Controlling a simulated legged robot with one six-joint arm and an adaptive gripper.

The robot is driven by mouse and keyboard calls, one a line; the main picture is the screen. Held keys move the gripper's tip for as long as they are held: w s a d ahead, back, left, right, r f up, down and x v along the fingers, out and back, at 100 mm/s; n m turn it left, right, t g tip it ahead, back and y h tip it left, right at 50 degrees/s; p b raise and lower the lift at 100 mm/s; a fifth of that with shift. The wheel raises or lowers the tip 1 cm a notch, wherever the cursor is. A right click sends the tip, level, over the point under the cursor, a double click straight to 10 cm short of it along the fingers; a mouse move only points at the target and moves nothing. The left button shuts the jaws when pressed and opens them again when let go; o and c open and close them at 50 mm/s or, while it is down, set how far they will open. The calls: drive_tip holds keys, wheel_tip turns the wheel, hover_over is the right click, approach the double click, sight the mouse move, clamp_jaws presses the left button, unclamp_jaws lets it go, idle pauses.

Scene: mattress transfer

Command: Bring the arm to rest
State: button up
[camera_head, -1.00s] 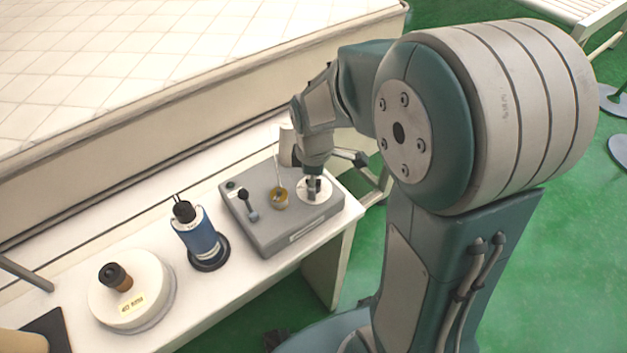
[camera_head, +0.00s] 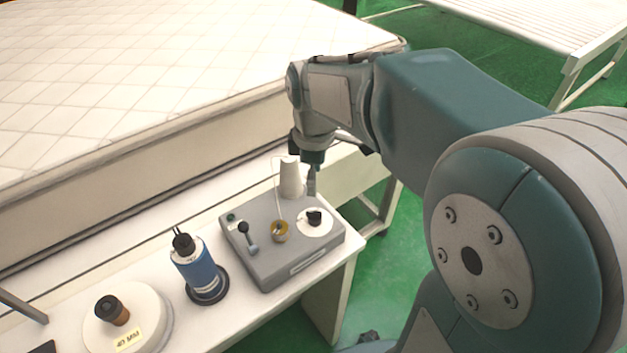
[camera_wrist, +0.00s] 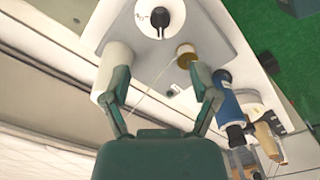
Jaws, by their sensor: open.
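My gripper (camera_head: 311,182) is in the air above the back right part of a grey control box (camera_head: 262,262). In the wrist view my gripper (camera_wrist: 165,120) shows two fingers spread apart with nothing between them. The box carries a white dial with a black knob (camera_head: 314,218), a small black-tipped lever (camera_head: 246,232) and a brass spool (camera_head: 279,231). The dial's knob also shows in the wrist view (camera_wrist: 160,17), clear of the fingers. A white thread cone (camera_head: 290,178) stands behind the box, close beside my gripper.
The quilted mattress (camera_head: 120,95) lies behind the white bench (camera_head: 110,270). A blue cylinder (camera_head: 199,268) and a white round block with a brown-black knob (camera_head: 128,315) stand left of the box. A slatted frame (camera_head: 540,25) is at the back right. Green floor lies right of the bench.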

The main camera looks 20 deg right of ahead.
idle(0.3)
drive_tip(key=s+r+m+t, duration=0.4)
drive_tip(key=s+m+t, duration=0.1)
drive_tip(key=s+m, duration=0.7)
drive_tip(key=shift+s+m+t, duration=0.3)
drive_tip(key=shift+s+m, duration=0.1)
drive_tip(key=shift+s, duration=0.75)
idle(0.7)
